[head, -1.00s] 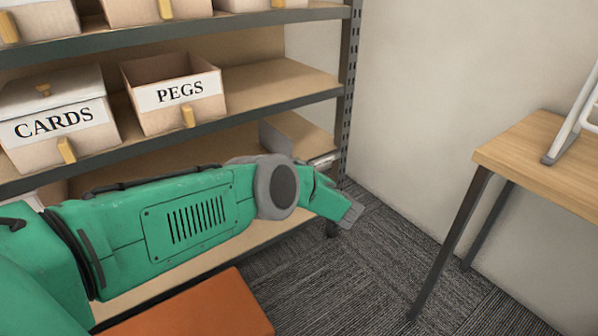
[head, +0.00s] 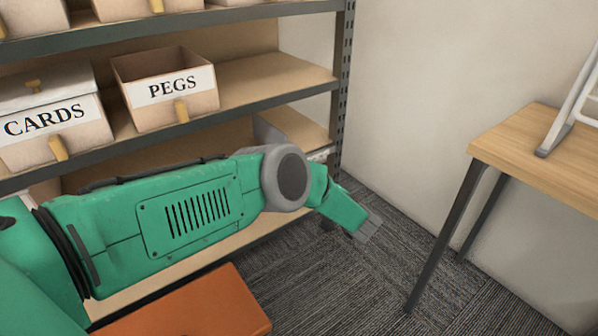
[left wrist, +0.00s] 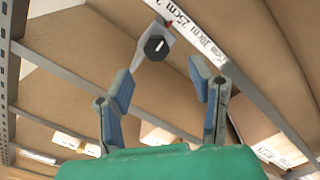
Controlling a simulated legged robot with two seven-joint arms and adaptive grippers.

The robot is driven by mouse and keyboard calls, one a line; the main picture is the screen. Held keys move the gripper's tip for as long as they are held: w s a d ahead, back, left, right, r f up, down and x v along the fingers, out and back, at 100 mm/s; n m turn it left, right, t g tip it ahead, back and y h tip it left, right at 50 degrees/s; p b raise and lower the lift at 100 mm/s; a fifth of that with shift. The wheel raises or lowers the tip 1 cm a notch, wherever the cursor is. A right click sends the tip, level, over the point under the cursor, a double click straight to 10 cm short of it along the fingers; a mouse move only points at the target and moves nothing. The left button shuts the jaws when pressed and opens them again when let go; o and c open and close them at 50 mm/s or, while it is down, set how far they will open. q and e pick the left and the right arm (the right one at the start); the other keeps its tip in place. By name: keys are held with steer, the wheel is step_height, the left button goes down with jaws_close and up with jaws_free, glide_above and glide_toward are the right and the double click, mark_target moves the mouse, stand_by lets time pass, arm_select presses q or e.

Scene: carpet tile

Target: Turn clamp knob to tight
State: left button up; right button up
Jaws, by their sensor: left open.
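In the left wrist view a black clamp knob (left wrist: 156,46) with a short white mark sits on a grey clamp piece (left wrist: 139,54). The clamp meets a white rail strip (left wrist: 197,36) printed with centimetre numbers, beside a small red mark. My left gripper (left wrist: 161,74) is open, with its blue-grey fingers spread and nothing between them. The knob appears beyond the fingertips, near the middle of the gap and apart from them. In the head view my left gripper (head: 369,229) is in front of the shelf's right end; the knob is hidden there. My right gripper is out of view.
A shelf unit holds a CARDS box (head: 53,148) and a PEGS box (head: 178,112). A wooden table (head: 530,140) with a grey frame (head: 570,105) stands at the right. An orange surface (head: 205,305) lies low in front. Carpet between shelf and table is clear.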

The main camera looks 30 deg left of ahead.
arm_select(q)
steer(key=shift+v, duration=2.4)
steer(key=shift+w+f, duration=0.1)
steer(key=s+d+f+m+t+h, duration=0.5)
steer(key=s+d+f+m+h, duration=0.25)
steer(key=f+m+h, duration=0.65)
steer(key=s+a+m+g+h, duration=0.2)
steer(key=s+m+g, duration=0.5)
steer(key=s, duration=1.1)
steer(key=s+a+r+m+g, duration=0.1)
steer(key=s+r+m+g, duration=0.1)
steer(key=s, duration=0.7)
steer(key=s+a+r+m+g, duration=0.1)
steer(key=s+a+r+g, duration=0.1)
steer(key=s, duration=0.6)
step_height(320, 180, up, 18)
steer(key=s+p, duration=0.1)
steer(key=p, duration=1.7)
steer(key=shift+h, duration=0.3)
